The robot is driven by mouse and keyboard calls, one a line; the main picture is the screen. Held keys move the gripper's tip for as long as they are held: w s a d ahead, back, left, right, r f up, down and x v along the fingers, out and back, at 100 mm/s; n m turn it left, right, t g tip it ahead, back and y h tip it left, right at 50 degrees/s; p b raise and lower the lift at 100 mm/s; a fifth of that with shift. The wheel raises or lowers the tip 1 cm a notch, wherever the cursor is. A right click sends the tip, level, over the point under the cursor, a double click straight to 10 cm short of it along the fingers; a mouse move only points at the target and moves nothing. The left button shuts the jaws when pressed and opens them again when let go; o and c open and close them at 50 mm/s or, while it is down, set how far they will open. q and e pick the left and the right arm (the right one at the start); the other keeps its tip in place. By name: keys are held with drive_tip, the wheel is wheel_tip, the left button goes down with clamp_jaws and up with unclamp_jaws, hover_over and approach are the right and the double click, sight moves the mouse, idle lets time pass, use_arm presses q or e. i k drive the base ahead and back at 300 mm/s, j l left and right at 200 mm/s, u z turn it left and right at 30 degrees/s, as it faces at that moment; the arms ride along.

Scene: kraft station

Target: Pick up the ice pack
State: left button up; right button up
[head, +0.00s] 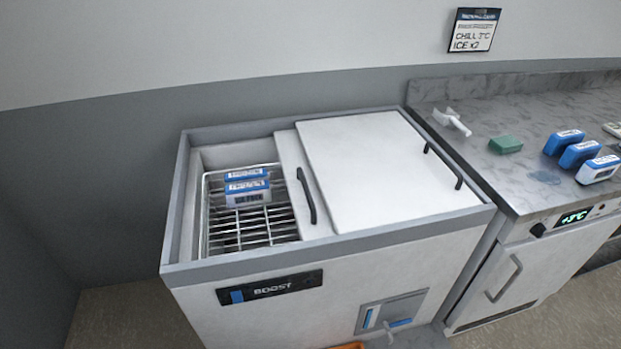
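Two blue and white ice packs stand close together in the open left part of the chest freezer (420,240). The nearer ice pack (247,196) shows a white label with dark print and partly hides the farther ice pack (246,173). Both rest in a wire basket (232,240) toward its back. Neither of my grippers shows in the head view.
White lids (375,170) cover the freezer's right part, with black handles (307,196). On the counter (490,165) at right are a white scoop-like tool (452,121), a green block (505,145) and several blue and white packs (578,153). A sign (474,30) hangs above.

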sight(557, 142)
drive_tip(key=i+l+z, duration=0.25)
drive_tip(key=l, duration=0.3)
drive_tip(key=i+l+z, duration=0.25)
drive_tip(key=l, duration=0.25)
drive_tip(key=i+l+z, duration=0.25)
drive_tip(key=l, duration=0.2)
drive_tip(key=i+l+z, duration=0.25)
drive_tip(key=i+l, duration=0.05)
drive_tip(key=l, duration=0.1)
